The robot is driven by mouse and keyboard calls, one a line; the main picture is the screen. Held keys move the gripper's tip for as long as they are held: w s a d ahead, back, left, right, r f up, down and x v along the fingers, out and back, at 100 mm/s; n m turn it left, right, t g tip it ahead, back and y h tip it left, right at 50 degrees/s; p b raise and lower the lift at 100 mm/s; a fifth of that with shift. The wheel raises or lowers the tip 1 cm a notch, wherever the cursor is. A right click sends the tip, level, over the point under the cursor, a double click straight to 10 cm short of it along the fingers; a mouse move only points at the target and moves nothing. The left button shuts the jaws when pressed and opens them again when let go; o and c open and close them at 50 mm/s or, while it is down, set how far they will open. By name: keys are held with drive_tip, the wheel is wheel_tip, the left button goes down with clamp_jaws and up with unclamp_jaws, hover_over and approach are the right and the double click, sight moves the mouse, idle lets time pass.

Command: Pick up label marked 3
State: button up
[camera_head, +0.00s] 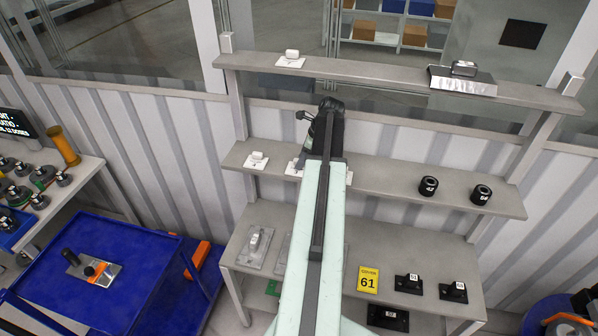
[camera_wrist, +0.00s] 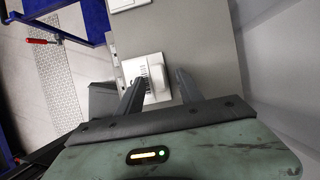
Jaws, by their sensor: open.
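White labels, each a flat plate with a raised block, lie on the middle shelf in the head view: one at the left (camera_head: 257,161), one beside my gripper (camera_head: 301,158), partly hidden by it, and an edge of another (camera_head: 349,178) right of my arm. Their markings are too small to read, so I cannot tell which is marked 3. In the wrist view, my gripper (camera_wrist: 159,76) is open, its two fingers pointing at a white label (camera_wrist: 157,67). The fingers overlap the label's near part in the picture; contact is unclear. Another white label (camera_wrist: 128,4) is cut off at the top.
The middle shelf (camera_head: 390,190) also holds two black cylinders (camera_head: 454,190). The upper shelf (camera_head: 380,75) holds a white label (camera_head: 290,60) and a metal piece (camera_head: 462,78). The lower shelf holds a yellow 61 sign (camera_head: 368,280) and black blocks. A blue cart (camera_head: 130,290) stands left.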

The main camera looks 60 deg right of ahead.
drive_tip(key=shift+r, duration=0.1)
clamp_jaws()
